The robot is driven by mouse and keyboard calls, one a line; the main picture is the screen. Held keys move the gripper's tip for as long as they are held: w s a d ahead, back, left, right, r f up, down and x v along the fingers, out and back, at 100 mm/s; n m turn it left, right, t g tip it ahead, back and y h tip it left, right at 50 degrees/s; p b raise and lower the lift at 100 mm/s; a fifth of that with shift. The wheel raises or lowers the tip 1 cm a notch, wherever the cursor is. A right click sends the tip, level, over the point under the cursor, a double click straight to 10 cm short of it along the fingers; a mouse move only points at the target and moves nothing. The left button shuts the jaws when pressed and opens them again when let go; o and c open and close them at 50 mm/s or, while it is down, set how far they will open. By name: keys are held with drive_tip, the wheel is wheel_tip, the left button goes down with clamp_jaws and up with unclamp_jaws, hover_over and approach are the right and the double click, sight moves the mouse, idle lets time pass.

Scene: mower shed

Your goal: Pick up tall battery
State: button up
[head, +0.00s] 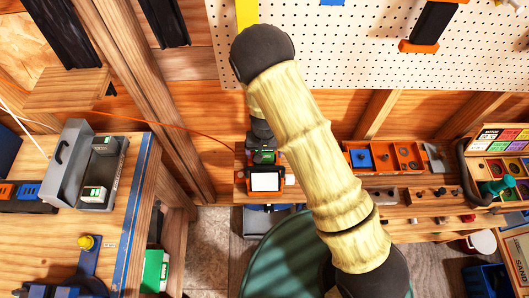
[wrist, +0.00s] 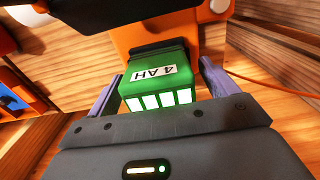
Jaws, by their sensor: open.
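A green battery (wrist: 158,82) with a white "4 AH" label and a row of lit white-green bars sits against a black mount on an orange unit (wrist: 150,36) in the wrist view. It shows small and partly covered in the head view (head: 264,157). My gripper (wrist: 162,70) is open, with one finger on each side of this battery; I cannot tell whether either finger touches it. In the head view my arm hides most of the gripper.
An orange compartment tray (head: 385,157) lies on the back shelf, right of my arm. A pegboard (head: 350,50) is above. An orange cord (head: 150,123) runs across the back.

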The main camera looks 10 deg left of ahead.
drive_tip(key=c, duration=1.3)
drive_tip(key=shift+o, duration=0.2)
drive_tip(key=shift+r, duration=0.15)
drive_tip(key=shift+r+b, duration=0.45)
drive_tip(key=shift+r, duration=0.1)
drive_tip(key=shift+r+b, duration=0.45)
drive_tip(key=shift+r, duration=0.45)
drive_tip(key=s+a+b, duration=0.2)
drive_tip(key=s+a, duration=0.2)
drive_tip(key=a, duration=0.4)
drive_tip(key=s+a+b, duration=0.2)
drive_tip(key=s+a, duration=0.2)
drive_tip(key=a, duration=0.3)
drive_tip(key=shift+s+a+r+b, duration=0.2)
drive_tip(key=shift+s+a+b, duration=0.1)
drive_tip(key=shift+s+a, duration=0.1)
